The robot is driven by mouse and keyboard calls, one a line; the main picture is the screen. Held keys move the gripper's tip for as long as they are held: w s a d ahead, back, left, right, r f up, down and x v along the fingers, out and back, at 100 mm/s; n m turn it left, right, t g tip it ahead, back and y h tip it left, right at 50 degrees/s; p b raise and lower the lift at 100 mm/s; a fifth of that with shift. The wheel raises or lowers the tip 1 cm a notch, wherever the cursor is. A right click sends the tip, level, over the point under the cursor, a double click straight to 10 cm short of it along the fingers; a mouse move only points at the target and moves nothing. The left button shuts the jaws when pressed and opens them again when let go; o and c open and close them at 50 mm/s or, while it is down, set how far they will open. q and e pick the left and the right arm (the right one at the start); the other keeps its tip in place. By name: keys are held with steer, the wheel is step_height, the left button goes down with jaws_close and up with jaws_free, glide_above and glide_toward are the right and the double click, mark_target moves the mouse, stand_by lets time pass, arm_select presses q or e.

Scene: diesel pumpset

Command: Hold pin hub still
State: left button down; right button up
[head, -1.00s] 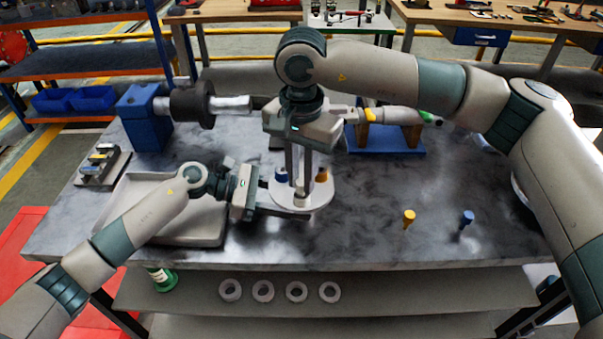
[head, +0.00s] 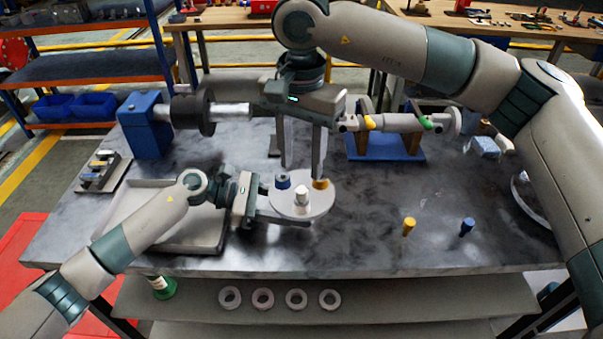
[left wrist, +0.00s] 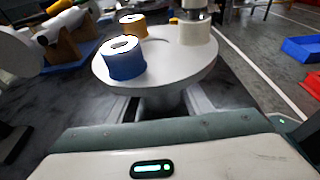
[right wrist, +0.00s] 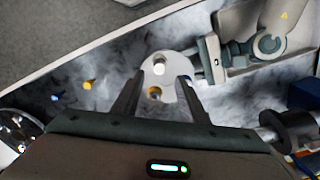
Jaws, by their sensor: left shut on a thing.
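The pin hub (head: 317,205) is a white disc with a blue sleeve (head: 283,181), a yellow sleeve (head: 320,184) and a white sleeve (head: 302,197) standing on it. In the left wrist view its disc (left wrist: 165,72) is level, and a metal piece shows above the white sleeve. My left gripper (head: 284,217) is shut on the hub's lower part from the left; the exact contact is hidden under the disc. My right gripper (head: 303,170) points down above the back of the hub. Its fingers are apart and empty in the right wrist view (right wrist: 160,98).
A grey tray (head: 190,247) lies left of the hub. Behind stand a blue block with a shaft (head: 145,128) and a blue stand (head: 385,150) holding a cylinder. A yellow peg (head: 408,226) and a blue peg (head: 467,226) stand to the right. The front middle of the bench is clear.

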steer(key=shift+r, duration=2.75)
arm_select(q)
steer(key=c, duration=0.8)
jaws_free()
steer(key=shift+a, duration=0.2)
steer(key=v, duration=1.1)
steer(key=shift+a, duration=0.1)
steer(key=shift+a+r, duration=0.15)
steer(key=shift+a, duration=0.05)
steer(key=shift+r, duration=0.1)
